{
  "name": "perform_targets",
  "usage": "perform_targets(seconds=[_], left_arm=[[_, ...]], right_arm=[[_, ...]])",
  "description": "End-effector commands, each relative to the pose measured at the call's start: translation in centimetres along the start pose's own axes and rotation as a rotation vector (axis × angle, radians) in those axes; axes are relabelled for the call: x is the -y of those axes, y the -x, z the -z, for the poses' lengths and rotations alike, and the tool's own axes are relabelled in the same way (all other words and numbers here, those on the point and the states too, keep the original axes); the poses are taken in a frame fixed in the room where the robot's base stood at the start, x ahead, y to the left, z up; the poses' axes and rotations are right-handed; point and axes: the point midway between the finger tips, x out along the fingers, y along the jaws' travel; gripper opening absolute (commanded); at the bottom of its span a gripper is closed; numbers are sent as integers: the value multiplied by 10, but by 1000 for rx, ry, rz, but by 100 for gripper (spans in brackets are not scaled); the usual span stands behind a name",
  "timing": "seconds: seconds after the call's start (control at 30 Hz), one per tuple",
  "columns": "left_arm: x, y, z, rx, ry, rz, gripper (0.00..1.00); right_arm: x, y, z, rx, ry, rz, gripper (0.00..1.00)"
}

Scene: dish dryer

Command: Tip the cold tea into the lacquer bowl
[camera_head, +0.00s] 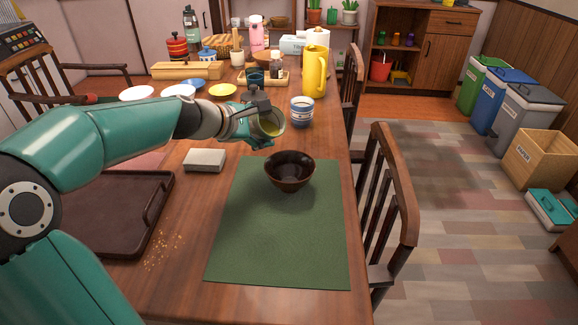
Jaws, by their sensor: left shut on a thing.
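The lacquer bowl (290,178), dark brown and glossy, stands upright and looks empty on the far part of a green mat (272,250). My left gripper (258,128) is shut on a small cup (272,123) and holds it above the table, behind the bowl and a little to its left. The cup looks tilted, its mouth partly toward the camera, with yellow-green tea inside. No stream of tea shows between cup and bowl. Fingers hide part of the cup. My right gripper is out of view.
A blue-and-white cup (301,113) and a tall yellow jug (315,72) stand behind the bowl. A grey-white block (204,160), a dark tray (112,242) and crumbs (165,251) lie left of the mat. Chairs (392,190) line the right edge. The mat's front is clear.

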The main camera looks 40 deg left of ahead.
Motion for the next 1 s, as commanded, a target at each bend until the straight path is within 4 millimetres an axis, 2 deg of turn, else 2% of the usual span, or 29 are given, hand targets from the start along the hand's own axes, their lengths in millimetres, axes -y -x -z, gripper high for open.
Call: perform_targets(seconds=[1.0], left_arm=[[-1, 1, -2, -49, -117, -50, 24]], right_arm=[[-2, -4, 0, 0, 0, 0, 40]])
